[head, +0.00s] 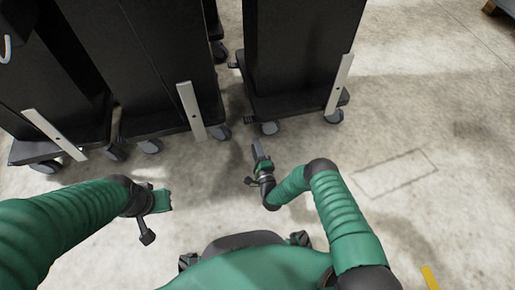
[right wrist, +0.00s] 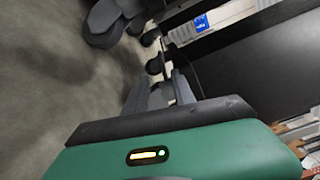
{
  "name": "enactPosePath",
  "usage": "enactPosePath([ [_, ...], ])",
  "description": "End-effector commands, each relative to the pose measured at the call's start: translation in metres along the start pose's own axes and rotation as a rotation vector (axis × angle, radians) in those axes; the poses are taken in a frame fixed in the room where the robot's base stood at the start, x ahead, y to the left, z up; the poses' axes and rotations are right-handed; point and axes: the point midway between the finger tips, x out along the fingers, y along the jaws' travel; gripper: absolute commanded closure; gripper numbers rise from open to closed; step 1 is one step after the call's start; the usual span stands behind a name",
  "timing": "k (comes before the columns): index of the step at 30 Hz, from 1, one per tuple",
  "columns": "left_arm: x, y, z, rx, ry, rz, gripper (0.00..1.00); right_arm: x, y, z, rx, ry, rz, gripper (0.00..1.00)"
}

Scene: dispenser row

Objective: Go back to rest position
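My left gripper (head: 160,200) is at the left, at the end of the green left arm. Its fingers are not clear from this angle, so I cannot tell whether it is open or shut.
Black wheeled units stand close ahead: a right one (head: 295,55), a middle one (head: 165,60) and a left one (head: 45,85). Each has a pale upright bar (head: 191,108) at its front. Bare floor (head: 440,150) lies to the right. A yellow strip (head: 430,278) shows at bottom right.

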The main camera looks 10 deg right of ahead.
Motion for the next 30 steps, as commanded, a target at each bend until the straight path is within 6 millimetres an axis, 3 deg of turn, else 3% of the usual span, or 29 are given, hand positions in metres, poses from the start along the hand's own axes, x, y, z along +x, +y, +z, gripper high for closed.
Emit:
enactPosePath([
  [9,-0.001,0.000,0.000,0.000,0.000,0.000,1.00,0.000,-0.001,0.000,-0.002,-0.001,0.000,0.69],
  [13,-0.011,0.000,-0.003,0.000,0.000,0.000,1.00,0.015,-0.024,0.012,-0.074,-0.036,0.048,0.69],
  [18,-0.044,0.000,-0.010,0.000,0.000,0.000,1.00,0.042,-0.101,0.050,-0.417,-0.182,0.268,0.69],
  [22,-0.068,0.000,-0.016,0.000,0.000,0.000,1.00,0.027,-0.168,0.060,-0.745,-0.302,0.469,0.69],
  [26,-0.091,0.000,-0.021,0.000,0.000,0.000,1.00,-0.018,-0.240,0.053,-1.040,-0.412,0.668,0.69],
  [30,-0.113,0.000,-0.027,0.000,0.000,0.000,1.00,-0.093,-0.312,0.039,-1.271,-0.534,0.874,0.69],
])
